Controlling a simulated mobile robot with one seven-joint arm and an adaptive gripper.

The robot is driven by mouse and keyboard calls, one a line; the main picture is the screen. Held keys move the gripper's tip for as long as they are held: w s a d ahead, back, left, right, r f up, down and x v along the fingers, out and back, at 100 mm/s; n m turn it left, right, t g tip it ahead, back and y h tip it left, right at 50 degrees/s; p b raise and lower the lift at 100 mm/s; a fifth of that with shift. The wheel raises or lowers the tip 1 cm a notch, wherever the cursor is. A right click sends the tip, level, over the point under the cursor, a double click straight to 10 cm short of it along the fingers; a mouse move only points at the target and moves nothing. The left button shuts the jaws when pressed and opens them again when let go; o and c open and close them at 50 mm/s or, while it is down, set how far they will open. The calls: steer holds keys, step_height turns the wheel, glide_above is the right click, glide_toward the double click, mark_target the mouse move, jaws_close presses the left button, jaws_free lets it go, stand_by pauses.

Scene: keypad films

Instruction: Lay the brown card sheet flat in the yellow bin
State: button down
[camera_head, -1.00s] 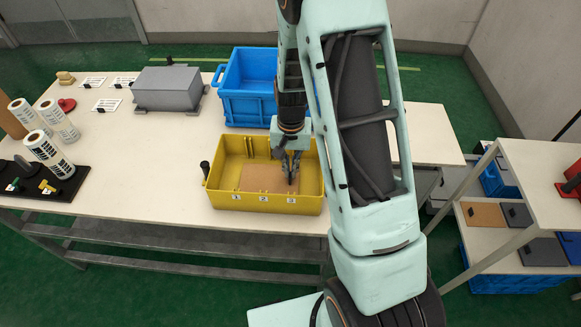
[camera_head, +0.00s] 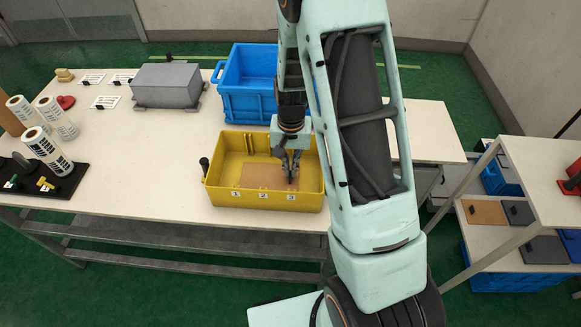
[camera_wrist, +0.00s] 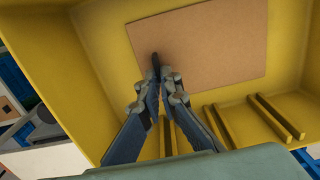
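The brown card sheet (camera_wrist: 200,45) lies on the floor of the yellow bin (camera_head: 225,197), and it also shows in the head view (camera_head: 262,176). In the wrist view it looks flat, with a small black tab (camera_wrist: 156,64) near one edge. My gripper (camera_wrist: 157,88) is inside the bin at that edge, its fingers pointing down on either side of the tab. A gap shows between the fingertips, so it looks slightly open around the tab. My gripper (camera_head: 292,178) hides the right part of the card in the head view.
A blue crate (camera_head: 247,100) stands behind the yellow bin on the white table (camera_head: 130,175). A grey box (camera_head: 167,87) stands further left. Label rolls (camera_head: 48,152) stand at the left end. A shelf unit (camera_head: 540,175) with card sheets is at the right.

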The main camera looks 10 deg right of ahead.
steer(key=c, duration=2.1)
jaws_free()
step_height(320, 180, up, 12)
